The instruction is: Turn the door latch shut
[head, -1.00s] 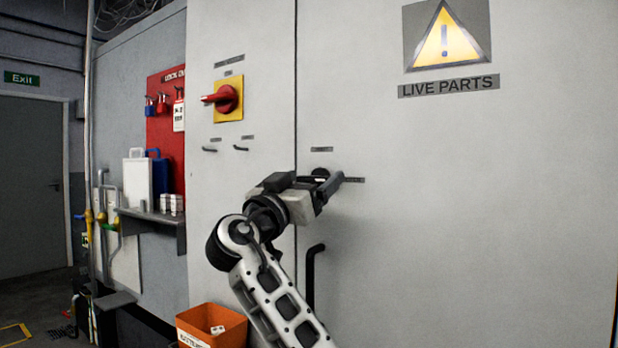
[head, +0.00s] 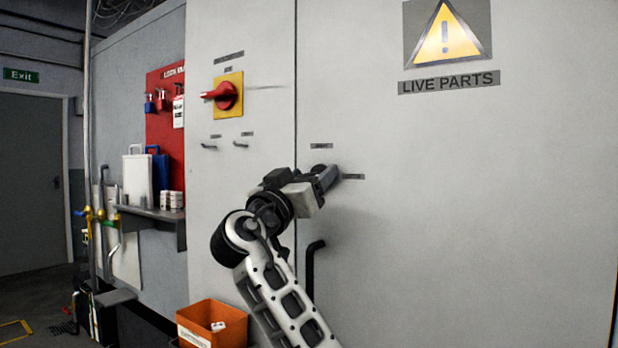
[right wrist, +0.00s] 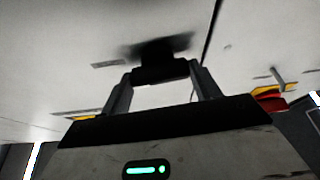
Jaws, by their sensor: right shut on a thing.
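The door latch is a dark handle (right wrist: 160,71) on the pale grey cabinet door (head: 450,220). My right gripper (head: 326,177) is at the latch, close to the door's left edge. In the right wrist view my right gripper (right wrist: 162,72) has one finger on each side of the dark handle and is shut on it. In the head view the fingers hide most of the latch, so its exact angle is hard to tell. My left gripper is out of view.
A red rotary switch (head: 226,96) on a yellow plate sits up and left of the latch. A black door handle (head: 312,265) is below it. An orange bin (head: 212,325) stands low left. A shelf (head: 150,214) juts from the left wall. The door's right side is clear.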

